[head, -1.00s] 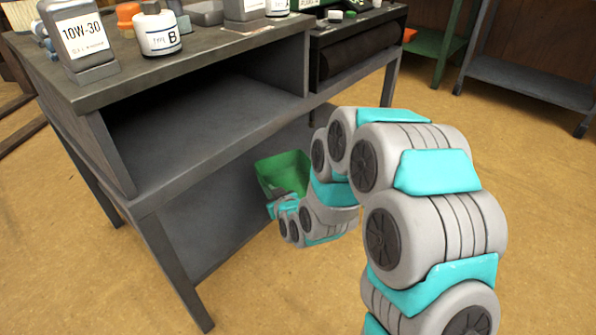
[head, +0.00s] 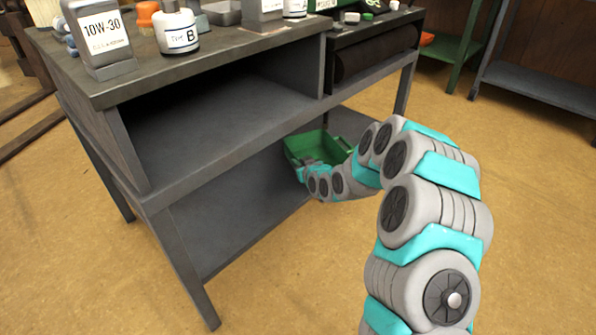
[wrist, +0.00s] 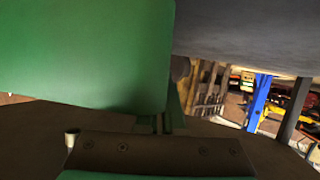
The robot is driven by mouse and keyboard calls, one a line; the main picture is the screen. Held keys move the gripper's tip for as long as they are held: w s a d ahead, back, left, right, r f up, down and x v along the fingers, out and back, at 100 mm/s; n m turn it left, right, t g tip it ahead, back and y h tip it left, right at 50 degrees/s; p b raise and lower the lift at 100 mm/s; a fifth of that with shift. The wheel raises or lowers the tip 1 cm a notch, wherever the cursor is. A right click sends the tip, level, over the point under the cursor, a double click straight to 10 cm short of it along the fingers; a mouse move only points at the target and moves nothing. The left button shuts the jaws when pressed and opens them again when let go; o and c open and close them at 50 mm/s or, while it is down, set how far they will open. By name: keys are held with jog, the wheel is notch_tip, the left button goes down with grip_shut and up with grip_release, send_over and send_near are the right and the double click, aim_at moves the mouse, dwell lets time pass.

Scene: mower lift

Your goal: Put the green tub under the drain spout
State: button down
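The green tub (head: 326,146) shows in the head view at the far end of the bench's lower shelf, open side up. My gripper (head: 302,168) is at its near left side, with the fingers mostly hidden by my arm. In the wrist view the tub (wrist: 85,55) fills the upper left, right in front of my gripper's dark palm. The tub has travelled with the arm, so my gripper appears shut on its edge. I cannot tell whether the tub touches the shelf. I cannot make out a drain spout in either view.
The grey workbench (head: 235,205) stands left of my arm, with bottles and jars on top. Open floor (head: 520,230) lies to the right. A grey side table (head: 535,88) stands at the back right. The wrist view shows a blue post (wrist: 257,102) in the distance.

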jog(key=shift+w+f, duration=0.1)
jog(key=shift+f, duration=1.65)
jog(key=shift+f+b, duration=0.2)
jog(key=shift+b, duration=0.1)
jog(key=c, duration=1)
grip_release()
jog(key=shift+c, duration=0.2)
jog(key=shift+r, duration=0.25)
jog(key=v, duration=1.2)
jog(key=shift+p, duration=0.45)
